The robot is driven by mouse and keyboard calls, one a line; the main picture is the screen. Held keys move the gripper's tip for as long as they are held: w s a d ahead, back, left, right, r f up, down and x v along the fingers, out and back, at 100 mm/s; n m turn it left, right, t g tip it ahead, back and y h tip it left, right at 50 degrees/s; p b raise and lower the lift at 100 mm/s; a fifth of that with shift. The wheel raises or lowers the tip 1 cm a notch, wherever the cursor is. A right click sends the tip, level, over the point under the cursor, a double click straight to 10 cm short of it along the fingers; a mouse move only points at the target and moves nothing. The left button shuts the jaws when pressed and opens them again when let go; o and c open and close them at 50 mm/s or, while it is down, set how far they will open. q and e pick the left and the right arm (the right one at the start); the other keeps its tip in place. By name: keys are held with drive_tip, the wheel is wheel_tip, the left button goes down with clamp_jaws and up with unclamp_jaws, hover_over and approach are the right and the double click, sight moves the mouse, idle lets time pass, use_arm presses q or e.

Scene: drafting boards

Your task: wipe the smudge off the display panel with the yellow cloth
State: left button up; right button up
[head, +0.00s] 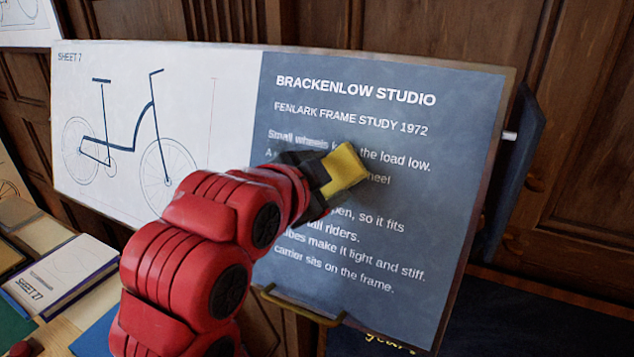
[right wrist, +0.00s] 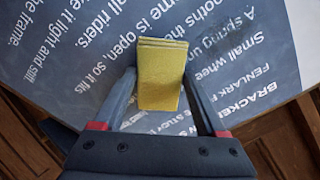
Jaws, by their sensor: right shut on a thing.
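The display panel (head: 450,120) stands tilted on a stand, with a white bicycle drawing on its left and white text on blue-grey on its right. My right gripper (head: 318,172) is shut on the folded yellow cloth (head: 345,168), in front of the upper middle of the text. The right wrist view shows the cloth (right wrist: 161,75) between both fingers, facing the panel (right wrist: 60,50). Whether it touches the surface I cannot tell. A faint dark smudge (right wrist: 235,42) shows over the text beside the cloth in that view. The arm and cloth hide several words. My left gripper is out of view.
A brass stand lip (head: 300,308) sticks out under the panel's lower edge. A book marked Sheet 7 (head: 62,275) lies on the table at the lower left. A dark board (head: 515,170) stands right of the panel, before wood panelling (head: 585,120).

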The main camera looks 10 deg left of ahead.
drive_tip(key=shift+w+a, duration=0.15)
drive_tip(key=shift+a, duration=0.2)
drive_tip(key=shift+w+a+b, duration=0.1)
drive_tip(key=shift+w+a, duration=0.65)
drive_tip(key=shift+a, duration=1.25)
drive_tip(key=shift+w+a+b, duration=0.15)
drive_tip(key=shift+w+a, duration=0.55)
drive_tip(key=shift+a, duration=1.35)
drive_tip(key=shift+w+a+b, duration=0.1)
drive_tip(key=shift+w+a, duration=0.65)
drive_tip(key=shift+a, duration=1.25)
drive_tip(key=shift+r, duration=0.1)
approach(263, 156)
drive_tip(key=shift+w+p, duration=0.1)
drive_tip(key=shift+p, duration=0.25)
